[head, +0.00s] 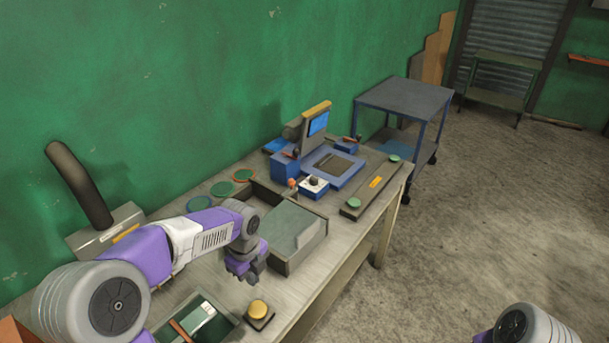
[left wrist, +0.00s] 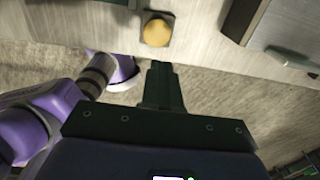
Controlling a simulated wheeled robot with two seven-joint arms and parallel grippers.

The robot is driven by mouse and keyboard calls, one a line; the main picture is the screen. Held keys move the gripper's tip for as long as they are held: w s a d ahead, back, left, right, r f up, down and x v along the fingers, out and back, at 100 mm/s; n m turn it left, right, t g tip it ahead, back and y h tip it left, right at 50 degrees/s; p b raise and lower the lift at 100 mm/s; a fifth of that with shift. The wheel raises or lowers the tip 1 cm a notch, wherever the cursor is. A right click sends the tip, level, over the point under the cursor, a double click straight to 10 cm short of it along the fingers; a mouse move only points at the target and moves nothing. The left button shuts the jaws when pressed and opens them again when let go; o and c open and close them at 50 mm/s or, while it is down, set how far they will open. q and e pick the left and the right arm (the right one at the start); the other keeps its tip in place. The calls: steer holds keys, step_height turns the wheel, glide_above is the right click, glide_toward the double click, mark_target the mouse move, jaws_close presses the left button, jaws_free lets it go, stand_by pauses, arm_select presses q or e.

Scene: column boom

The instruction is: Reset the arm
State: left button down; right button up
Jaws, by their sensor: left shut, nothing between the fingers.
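My left arm, purple, white and grey, reaches over the workbench (head: 298,308) from the left in the head view. My left gripper (head: 246,277) is shut and empty. It hangs just left of a grey open box and behind a yellow round button (head: 257,309). In the left wrist view the shut fingers (left wrist: 160,72) point toward the bench edge, with the yellow button (left wrist: 157,32) just beyond their tips. They look apart from it. Part of my right arm shows at the bottom right of the head view; its gripper is out of view.
The grey box (head: 283,261) stands close to my left gripper. A blue device with a screen (head: 318,124), a flat panel with green discs (head: 371,187) and a lamp-like dark tube (head: 79,184) stand on the bench. A blue cart (head: 404,98) stands beyond.

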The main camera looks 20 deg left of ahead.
arm_select(q)
steer(key=s+d+f+n+h, duration=0.2)
steer(key=d+f+n, duration=0.3)
steer(key=f, duration=0.4)
steer(key=s+d+f+n+h, duration=0.1)
steer(key=s+d+f+n, duration=0.1)
steer(key=d+f+n, duration=0.55)
steer(key=s+d+f+n+h, duration=0.1)
steer(key=s+d+f+n, duration=0.2)
steer(key=s+f+n, duration=0.9)
steer(key=shift+f+n+b, duration=0.35)
steer(key=shift+f+n, duration=0.1)
steer(key=shift+f, duration=0.45)
